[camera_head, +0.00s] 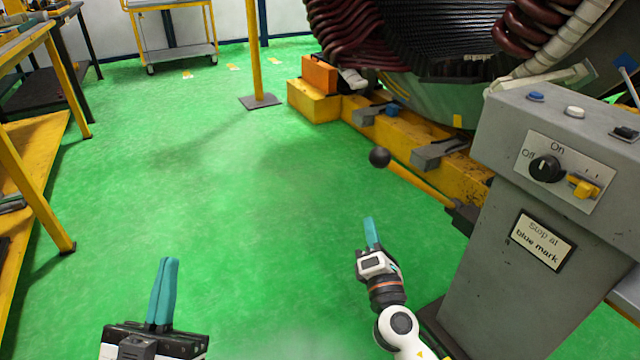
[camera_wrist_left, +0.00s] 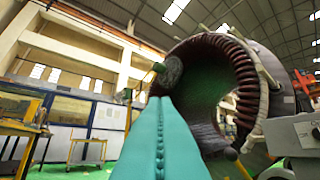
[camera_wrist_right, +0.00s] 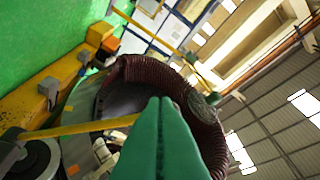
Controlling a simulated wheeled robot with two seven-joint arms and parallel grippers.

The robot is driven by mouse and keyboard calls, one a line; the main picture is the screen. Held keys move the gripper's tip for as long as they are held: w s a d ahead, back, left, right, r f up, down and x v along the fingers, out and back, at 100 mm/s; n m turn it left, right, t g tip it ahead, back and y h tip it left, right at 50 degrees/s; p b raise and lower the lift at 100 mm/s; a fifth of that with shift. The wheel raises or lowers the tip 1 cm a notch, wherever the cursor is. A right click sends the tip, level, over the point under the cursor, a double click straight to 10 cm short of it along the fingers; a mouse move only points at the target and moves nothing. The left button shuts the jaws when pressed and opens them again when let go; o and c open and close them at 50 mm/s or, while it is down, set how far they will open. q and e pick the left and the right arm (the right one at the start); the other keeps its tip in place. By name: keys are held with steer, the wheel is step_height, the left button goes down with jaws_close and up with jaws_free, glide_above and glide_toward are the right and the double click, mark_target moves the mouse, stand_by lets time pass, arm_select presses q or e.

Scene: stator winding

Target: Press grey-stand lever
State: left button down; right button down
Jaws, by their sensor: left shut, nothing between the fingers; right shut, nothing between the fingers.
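The grey stand (camera_head: 490,270) stands at the right of the head view, with a control panel on its sloped top. Its lever (camera_head: 420,184) is a yellow rod that reaches out to the left from the stand's side and ends in a black ball (camera_head: 379,157). My right gripper (camera_head: 370,232) is shut and empty, in front of the lever and below its ball in the picture, apart from it. A yellow rod (camera_wrist_right: 85,128) also shows in the right wrist view, left of the fingers. My left gripper (camera_head: 164,290) is shut and empty at the lower left, far from the stand.
The large stator (camera_head: 430,60) is behind the stand on a yellow base. A yellow-framed table (camera_head: 40,130) is at the left. Green floor between is clear.

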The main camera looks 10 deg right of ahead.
arm_select(q)
steer(key=shift+s+a+r, duration=0.25)
steer(key=shift+a+r, duration=0.05)
arm_select(e)
steer(key=shift+w+a+n, duration=0.25)
steer(key=shift+a+n, duration=0.35)
